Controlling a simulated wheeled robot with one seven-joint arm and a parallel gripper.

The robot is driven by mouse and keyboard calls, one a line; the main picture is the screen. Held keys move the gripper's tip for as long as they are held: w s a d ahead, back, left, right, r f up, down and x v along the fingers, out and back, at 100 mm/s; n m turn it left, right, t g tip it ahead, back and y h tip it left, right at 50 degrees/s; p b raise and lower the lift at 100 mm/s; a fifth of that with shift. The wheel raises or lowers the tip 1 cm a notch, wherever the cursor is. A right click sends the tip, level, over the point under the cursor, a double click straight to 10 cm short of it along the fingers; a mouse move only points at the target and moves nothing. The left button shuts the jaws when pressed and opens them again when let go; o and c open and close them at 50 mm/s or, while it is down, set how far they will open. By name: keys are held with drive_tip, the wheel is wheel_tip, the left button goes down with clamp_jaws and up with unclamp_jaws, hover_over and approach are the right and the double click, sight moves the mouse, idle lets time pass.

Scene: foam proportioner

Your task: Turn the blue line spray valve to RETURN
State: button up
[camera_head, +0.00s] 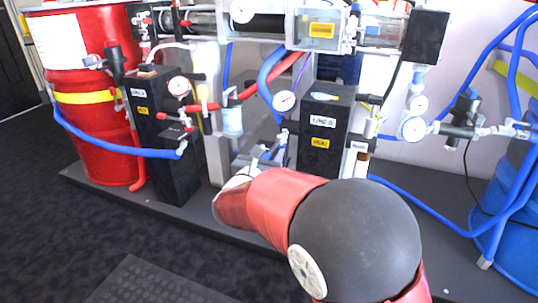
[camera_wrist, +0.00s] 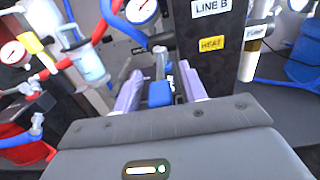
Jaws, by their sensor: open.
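The blue line's black block (camera_head: 322,150) carries a white label and a yellow HEAT label. In the wrist view this block (camera_wrist: 218,50) reads LINE B. A small blue valve part with a grey fitting (camera_wrist: 160,92) lies between the fingers of my gripper (camera_wrist: 160,84), with visible space on either side. I cannot read its setting or any RETURN mark. In the head view, my gripper (camera_head: 262,155) is left of the LINE B block, low down, partly hidden by my arm. Its jaws are open, one finger on each side of the blue part.
A red drum (camera_head: 95,130) and another black block (camera_head: 160,140) with red valves stand left. A clear-bowled filter (camera_head: 232,118) and gauge (camera_head: 284,101) are close to my gripper. Blue hoses and a blue drum (camera_head: 515,220) are right. The dark floor in front is mostly clear.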

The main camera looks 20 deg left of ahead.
clamp_jaws()
